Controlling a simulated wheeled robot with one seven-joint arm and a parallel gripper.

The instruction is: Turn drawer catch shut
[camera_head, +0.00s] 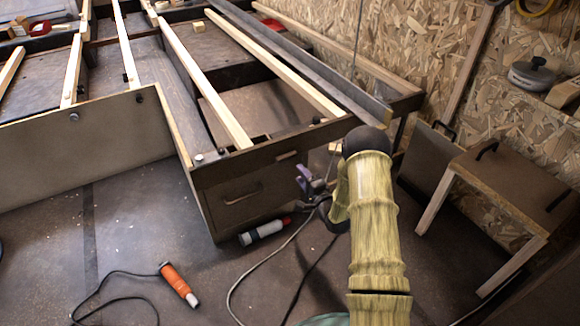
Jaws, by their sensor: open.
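The drawer (236,212) is a brown front with a bar handle (243,194), set in the end of a wooden frame. It looks closed. My yellow-sleeved arm hides the area to the right.
A white-and-black cylinder (262,232) lies on the floor below the drawer. An orange tool (178,284) with a cord lies nearer. Cables cross the floor. A brown bench (510,185) stands at right by the chipboard wall. The left floor is mostly clear.

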